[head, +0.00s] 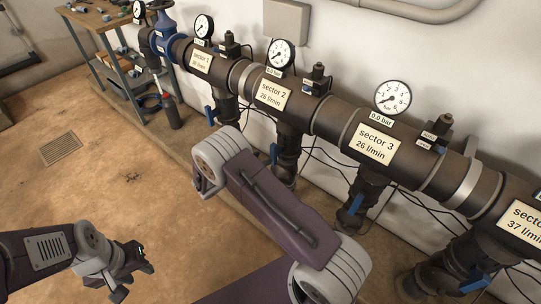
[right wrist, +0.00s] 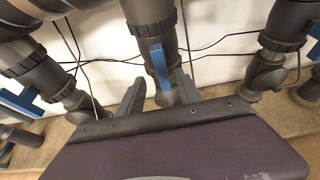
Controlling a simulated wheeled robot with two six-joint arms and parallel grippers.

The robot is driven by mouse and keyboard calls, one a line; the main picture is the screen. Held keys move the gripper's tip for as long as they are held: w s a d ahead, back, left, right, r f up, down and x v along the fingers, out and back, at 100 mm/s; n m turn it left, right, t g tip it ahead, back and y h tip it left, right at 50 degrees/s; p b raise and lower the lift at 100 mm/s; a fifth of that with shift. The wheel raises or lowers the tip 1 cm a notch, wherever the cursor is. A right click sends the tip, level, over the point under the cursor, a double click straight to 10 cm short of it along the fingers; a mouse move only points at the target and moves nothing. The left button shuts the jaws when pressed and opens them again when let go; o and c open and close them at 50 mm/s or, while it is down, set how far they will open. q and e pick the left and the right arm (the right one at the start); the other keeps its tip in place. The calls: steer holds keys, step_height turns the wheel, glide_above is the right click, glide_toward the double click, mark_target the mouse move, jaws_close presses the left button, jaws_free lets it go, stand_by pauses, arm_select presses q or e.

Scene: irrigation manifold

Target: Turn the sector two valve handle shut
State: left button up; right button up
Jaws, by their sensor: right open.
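The sector two valve handle (head: 274,153) is a blue lever on the dark drop pipe below the "sector 2" label (head: 272,95). In the right wrist view, a blue handle (right wrist: 160,63), apparently the same one, lies lengthwise along its pipe. My right gripper (right wrist: 160,92) is open, with one finger on each side of the handle's lower end and visible gaps between. In the head view my right forearm hides that gripper. My left gripper (head: 136,283) hangs open and empty above the floor at lower left.
Neighbouring drop pipes carry blue handles for sector 1 (head: 209,115) and sector 3 (head: 356,204). Thin black cables (right wrist: 220,42) run along the wall behind the pipes. A workbench (head: 95,22) stands at far left.

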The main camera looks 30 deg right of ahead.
mark_target(272, 154)
steer(key=b+x, duration=0.1)
steer(key=x, duration=0.6)
steer(key=shift+s+f+b, duration=0.15)
steer(key=shift+b, duration=0.15)
steer(key=shift+w+d+f, duration=0.1)
steer(key=shift+w+d, duration=0.2)
steer(key=shift+d, duration=0.3)
jaws_close()
